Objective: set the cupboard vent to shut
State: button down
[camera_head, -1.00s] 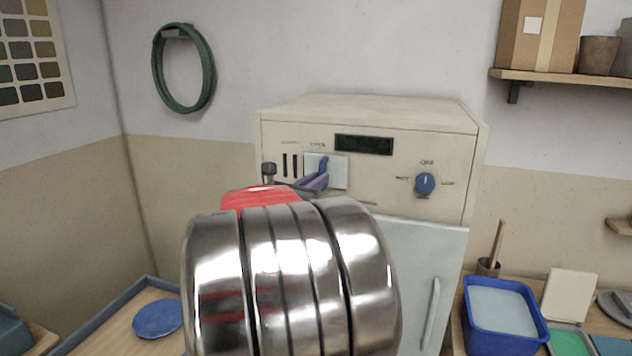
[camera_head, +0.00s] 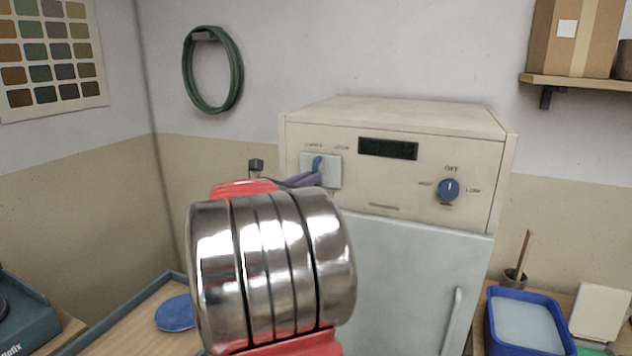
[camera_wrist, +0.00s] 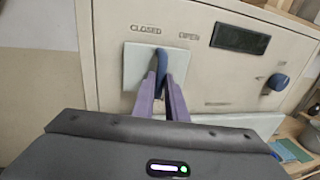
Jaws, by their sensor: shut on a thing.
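The cupboard vent is a pale sliding plate (camera_head: 333,172) with a blue upright handle (camera_head: 317,164), on the upper left of the cream cupboard front. In the wrist view the plate (camera_wrist: 136,70) lies mostly under the word CLOSED, left of the word OPEN, and no slots show. The handle (camera_wrist: 161,62) stands under the right end of CLOSED. My gripper (camera_wrist: 163,84) has its purple fingers shut on the handle. In the head view my gripper (camera_head: 308,180) reaches the handle from the lower left; my arm hides part of the cupboard.
A blue dial (camera_head: 448,189) and a dark display (camera_head: 388,148) are on the same panel, right of the vent. A blue tub (camera_head: 527,322) stands on the right-hand table. A blue disc (camera_head: 174,313) lies at lower left. A green hose (camera_head: 236,75) hangs on the wall.

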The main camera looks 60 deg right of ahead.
jog(key=shift+w+r, duration=0.1)
jog(key=shift+w, duration=0.2)
jog(key=c, duration=1.8)
grip_release()
jog(key=shift+o, duration=0.2)
jog(key=shift+a, duration=0.15)
jog(key=w+a, duration=0.1)
jog(key=a, duration=1.2)
jog(key=shift+w+a, duration=0.25)
jog(key=shift+a, duration=0.05)
